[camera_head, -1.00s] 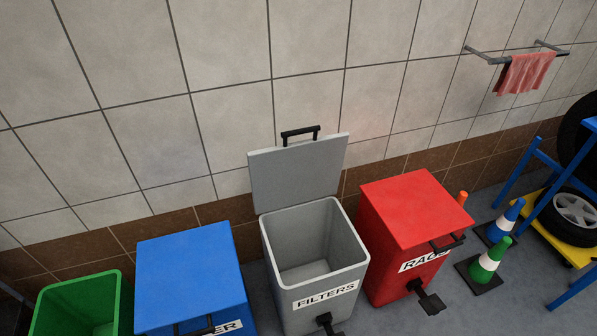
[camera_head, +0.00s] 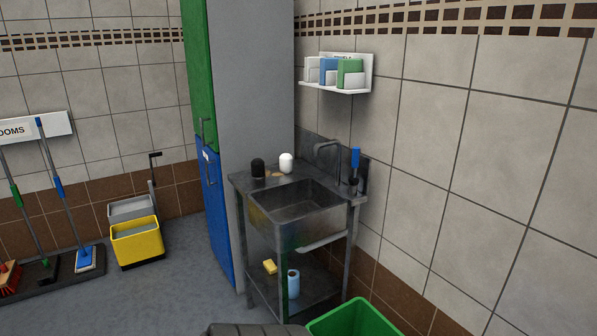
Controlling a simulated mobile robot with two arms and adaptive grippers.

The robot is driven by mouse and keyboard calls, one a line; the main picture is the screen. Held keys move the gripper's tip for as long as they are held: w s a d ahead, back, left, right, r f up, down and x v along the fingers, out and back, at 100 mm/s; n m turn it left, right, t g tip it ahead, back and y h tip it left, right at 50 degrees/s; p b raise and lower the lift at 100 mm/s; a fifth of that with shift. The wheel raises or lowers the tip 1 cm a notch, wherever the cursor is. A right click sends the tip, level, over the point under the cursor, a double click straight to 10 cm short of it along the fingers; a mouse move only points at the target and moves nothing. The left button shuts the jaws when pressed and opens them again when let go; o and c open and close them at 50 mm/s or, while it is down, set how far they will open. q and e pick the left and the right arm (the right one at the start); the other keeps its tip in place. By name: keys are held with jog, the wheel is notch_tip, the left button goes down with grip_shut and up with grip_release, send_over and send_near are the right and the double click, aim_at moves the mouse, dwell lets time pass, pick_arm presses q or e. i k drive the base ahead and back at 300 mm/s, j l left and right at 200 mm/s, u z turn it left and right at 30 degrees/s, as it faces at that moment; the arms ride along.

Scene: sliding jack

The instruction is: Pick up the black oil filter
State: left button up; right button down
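A small black cylinder with a rounded top, which looks like the black oil filter (camera_head: 258,168), stands upright on the left back part of the metal sink unit's top (camera_head: 240,182). A similar white one (camera_head: 286,163) stands to its right, apart from it. Neither of my grippers shows in the head view.
The sink basin (camera_head: 297,202) and faucet (camera_head: 326,150) are right of the filter. A tall green and blue cabinet (camera_head: 255,100) stands left of the sink. A green bin (camera_head: 355,318) is in front. A yellow mop bucket (camera_head: 136,243) and open floor lie left.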

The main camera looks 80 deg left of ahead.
aim_at(257, 165)
jog(key=u, duration=2.65)
